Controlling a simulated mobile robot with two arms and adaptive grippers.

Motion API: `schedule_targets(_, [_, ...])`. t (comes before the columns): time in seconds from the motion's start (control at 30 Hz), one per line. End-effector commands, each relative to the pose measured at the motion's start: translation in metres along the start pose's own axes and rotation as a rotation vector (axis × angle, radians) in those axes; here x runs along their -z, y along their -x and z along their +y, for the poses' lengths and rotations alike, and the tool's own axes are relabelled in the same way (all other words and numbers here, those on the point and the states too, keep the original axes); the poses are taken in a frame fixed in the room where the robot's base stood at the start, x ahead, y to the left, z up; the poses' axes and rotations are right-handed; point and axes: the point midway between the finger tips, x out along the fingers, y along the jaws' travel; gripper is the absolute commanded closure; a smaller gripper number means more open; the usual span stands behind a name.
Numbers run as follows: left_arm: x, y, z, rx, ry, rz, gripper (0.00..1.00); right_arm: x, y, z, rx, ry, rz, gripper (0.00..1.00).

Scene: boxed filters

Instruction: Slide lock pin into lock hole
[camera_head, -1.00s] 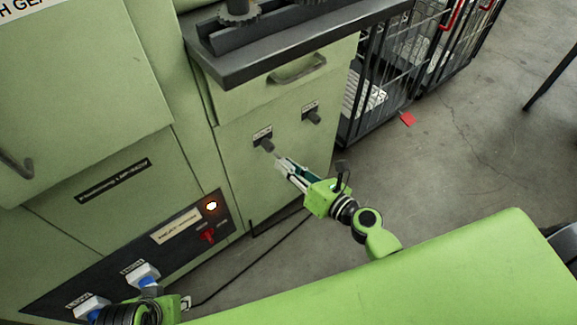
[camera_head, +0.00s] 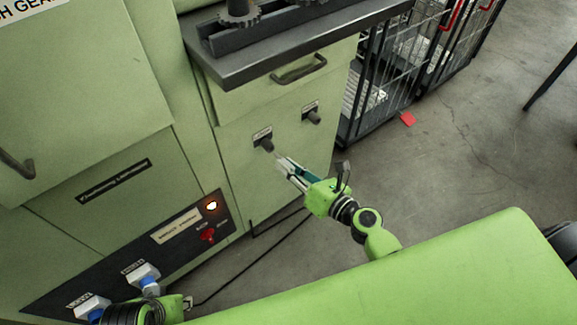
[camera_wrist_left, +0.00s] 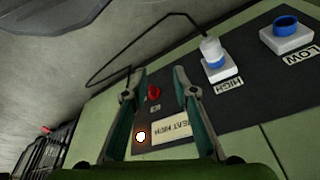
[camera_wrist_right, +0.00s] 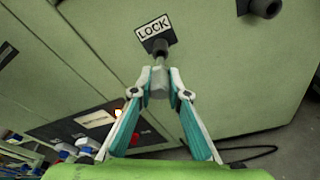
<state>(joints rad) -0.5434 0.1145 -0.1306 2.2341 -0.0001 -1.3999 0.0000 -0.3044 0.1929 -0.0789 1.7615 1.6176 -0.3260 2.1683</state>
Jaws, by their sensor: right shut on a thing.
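My right gripper (camera_head: 281,161) is shut on the grey lock pin (camera_wrist_right: 159,82). In the right wrist view the pin sits between the fingertips, its thin end pointing at the dark fitting (camera_wrist_right: 158,46) under the LOCK label (camera_wrist_right: 153,28). Whether the thin end touches the fitting or has entered its hole I cannot tell. In the head view this fitting (camera_head: 264,143) is on the green cabinet front, just above and left of the fingertips. My left gripper (camera_wrist_left: 157,78) is open and empty, facing the dark control panel.
A second dark fitting (camera_head: 312,116) is to the right on the cabinet. A black cable (camera_head: 250,260) runs along the floor. Wire cages (camera_head: 375,95) stand at right.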

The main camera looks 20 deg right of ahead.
Motion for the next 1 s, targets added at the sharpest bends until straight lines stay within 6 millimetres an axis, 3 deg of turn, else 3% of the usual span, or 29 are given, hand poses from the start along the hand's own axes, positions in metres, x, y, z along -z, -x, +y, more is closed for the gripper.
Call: schedule_targets(1.0, [0.001,-0.007,0.001,-0.001,-0.001,0.000,0.74,0.000,0.000,0.000,0.000,0.000,-0.001,1.00])
